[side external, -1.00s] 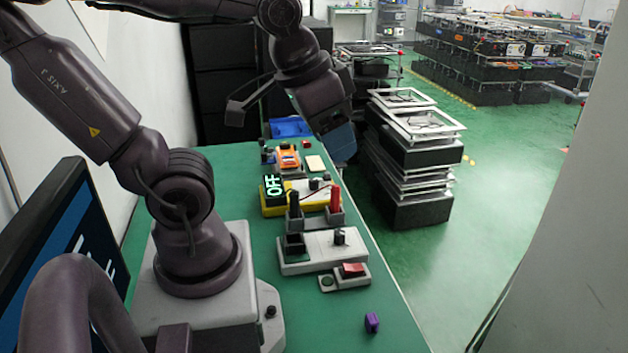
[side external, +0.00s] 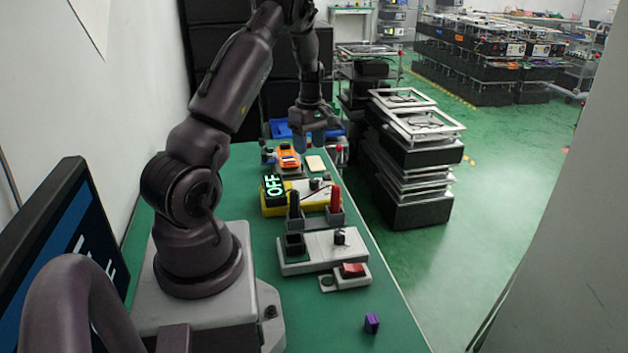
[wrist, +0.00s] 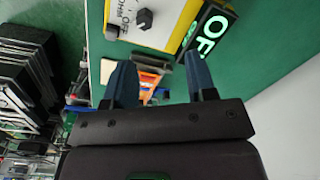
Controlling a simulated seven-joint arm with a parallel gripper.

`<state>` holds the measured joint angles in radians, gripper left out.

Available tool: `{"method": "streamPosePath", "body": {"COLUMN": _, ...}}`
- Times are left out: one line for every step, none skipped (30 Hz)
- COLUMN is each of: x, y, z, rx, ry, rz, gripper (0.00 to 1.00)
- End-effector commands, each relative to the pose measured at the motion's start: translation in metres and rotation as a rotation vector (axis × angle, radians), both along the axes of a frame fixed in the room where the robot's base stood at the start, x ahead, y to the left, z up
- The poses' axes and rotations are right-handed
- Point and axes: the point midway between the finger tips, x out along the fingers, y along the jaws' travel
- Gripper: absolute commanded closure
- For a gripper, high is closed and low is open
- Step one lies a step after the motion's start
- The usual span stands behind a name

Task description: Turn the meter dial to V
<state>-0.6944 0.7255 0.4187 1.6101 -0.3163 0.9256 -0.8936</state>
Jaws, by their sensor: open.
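The yellow meter (side external: 270,211) stands on the green table with its black display (side external: 272,188) reading OFF. Its dial (wrist: 144,18) is a small dark knob on a white face, with an OFF label beside it in the wrist view. The knob also shows small in the side view (side external: 315,184), where its pointing direction is too small to tell. My gripper (wrist: 160,70) is open with nothing between its blue fingers. It hangs above the table beyond the meter (side external: 312,148), apart from the dial.
Black (side external: 294,206) and red (side external: 335,200) probes stand in holders in front of the meter. Nearer are a grey knob fixture (side external: 322,251), a red rocker switch (side external: 352,270) and a purple block (side external: 372,323). An orange device (side external: 287,158) sits behind the meter.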

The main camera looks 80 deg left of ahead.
Motion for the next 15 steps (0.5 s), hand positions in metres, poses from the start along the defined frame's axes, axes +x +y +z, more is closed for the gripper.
{"method": "streamPosePath", "body": {"x": 0.007, "y": 0.007, "z": 0.005, "rx": 0.022, "ry": -0.016, "rz": 0.061, "gripper": 0.49}}
{"method": "streamPosePath", "body": {"x": 0.01, "y": 0.011, "z": 0.009, "rx": 0.033, "ry": -0.027, "rz": 0.096, "gripper": 0.49}}
{"method": "streamPosePath", "body": {"x": 0.013, "y": 0.012, "z": 0.012, "rx": 0.037, "ry": -0.038, "rz": 0.139, "gripper": 0.49}}
{"method": "streamPosePath", "body": {"x": 0.015, "y": 0.012, "z": 0.012, "rx": 0.038, "ry": -0.042, "rz": 0.166, "gripper": 0.49}}
{"method": "streamPosePath", "body": {"x": 0.015, "y": 0.012, "z": 0.012, "rx": 0.036, "ry": -0.042, "rz": 0.189, "gripper": 0.49}}
{"method": "streamPosePath", "body": {"x": 0.015, "y": 0.011, "z": 0.012, "rx": 0.035, "ry": -0.042, "rz": 0.213, "gripper": 0.49}}
{"method": "streamPosePath", "body": {"x": 0.015, "y": 0.011, "z": 0.011, "rx": 0.035, "ry": -0.041, "rz": 0.226, "gripper": 0.49}}
{"method": "streamPosePath", "body": {"x": 0.015, "y": 0.011, "z": 0.01, "rx": 0.035, "ry": -0.041, "rz": 0.235, "gripper": 0.49}}
{"method": "streamPosePath", "body": {"x": 0.015, "y": 0.01, "z": 0.008, "rx": 0.035, "ry": -0.04, "rz": 0.241, "gripper": 0.49}}
{"method": "streamPosePath", "body": {"x": 0.014, "y": 0.01, "z": 0.006, "rx": 0.034, "ry": -0.039, "rz": 0.244, "gripper": 0.49}}
{"method": "streamPosePath", "body": {"x": 0.015, "y": 0.01, "z": 0.003, "rx": 0.034, "ry": -0.039, "rz": 0.244, "gripper": 0.49}}
{"method": "streamPosePath", "body": {"x": 0.014, "y": 0.01, "z": -0.002, "rx": 0.034, "ry": -0.038, "rz": 0.244, "gripper": 0.49}}
{"method": "streamPosePath", "body": {"x": 0.014, "y": 0.01, "z": -0.007, "rx": 0.033, "ry": -0.037, "rz": 0.244, "gripper": 0.49}}
{"method": "streamPosePath", "body": {"x": 0.014, "y": 0.01, "z": -0.012, "rx": 0.033, "ry": -0.037, "rz": 0.244, "gripper": 0.49}}
{"method": "streamPosePath", "body": {"x": 0.014, "y": 0.01, "z": -0.019, "rx": 0.033, "ry": -0.037, "rz": 0.244, "gripper": 0.49}}
